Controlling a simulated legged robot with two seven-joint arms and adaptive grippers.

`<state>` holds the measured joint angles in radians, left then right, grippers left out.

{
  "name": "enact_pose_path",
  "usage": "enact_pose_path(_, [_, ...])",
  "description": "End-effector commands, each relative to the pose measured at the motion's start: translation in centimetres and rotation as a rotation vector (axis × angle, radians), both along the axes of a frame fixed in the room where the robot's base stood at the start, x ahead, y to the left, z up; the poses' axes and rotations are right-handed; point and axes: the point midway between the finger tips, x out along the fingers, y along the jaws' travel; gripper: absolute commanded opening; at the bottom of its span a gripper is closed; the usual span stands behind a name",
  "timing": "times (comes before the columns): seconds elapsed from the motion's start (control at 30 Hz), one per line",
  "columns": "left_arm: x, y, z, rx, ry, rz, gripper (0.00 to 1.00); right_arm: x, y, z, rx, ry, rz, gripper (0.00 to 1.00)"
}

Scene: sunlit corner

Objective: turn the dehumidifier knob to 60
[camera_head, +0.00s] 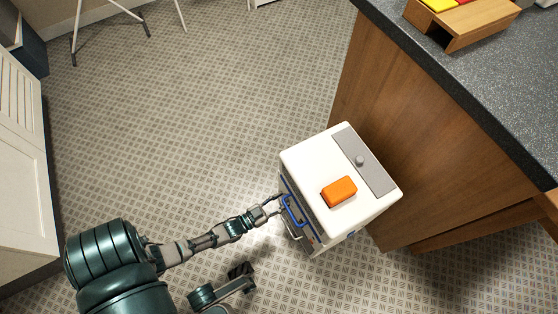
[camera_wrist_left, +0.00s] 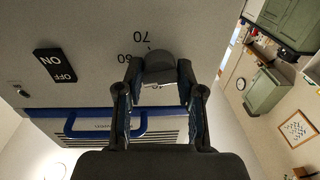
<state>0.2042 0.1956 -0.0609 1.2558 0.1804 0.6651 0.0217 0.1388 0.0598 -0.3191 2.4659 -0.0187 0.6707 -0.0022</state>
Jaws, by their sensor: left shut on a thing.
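The white dehumidifier (camera_head: 305,158) stands on the floor beside the wooden counter. Its front panel (camera_wrist_left: 95,30) appears upside down in the left wrist view. The dark round knob (camera_wrist_left: 158,62) is between the fingers of my left gripper (camera_wrist_left: 160,90), which is shut on it. In the head view my left gripper (camera_head: 274,204) is at the front face, where the knob is hidden. The printed 70 (camera_wrist_left: 141,37) is near the knob, and the 60 (camera_wrist_left: 125,58) is beside it, partly covered. The knob's exact setting is unclear.
A black ON/OFF switch (camera_wrist_left: 55,66) and a blue handle (camera_wrist_left: 106,133) are on the front. An orange block (camera_head: 339,191) lies on top, near a grey panel (camera_head: 366,163). The wooden counter (camera_head: 440,150) stands close on the right. Patterned floor (camera_head: 200,110) is clear to the upper left.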

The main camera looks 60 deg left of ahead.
Motion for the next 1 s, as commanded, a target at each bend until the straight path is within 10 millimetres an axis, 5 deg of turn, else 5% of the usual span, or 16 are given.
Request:
enact_pose_path(0.5, [-0.07, -0.13, -0.22, 0.318, -0.022, -0.001, 0.02, 0.10, 0.06, -0.23, -0.003, 0.011, 0.001, 0.40])
enact_pose_path(1.0, [-0.12, -0.24, -0.34, 0.370, -0.024, -0.004, 0.02, -0.08, -0.08, 0.01, 0.006, 0.009, -0.002, 0.40])
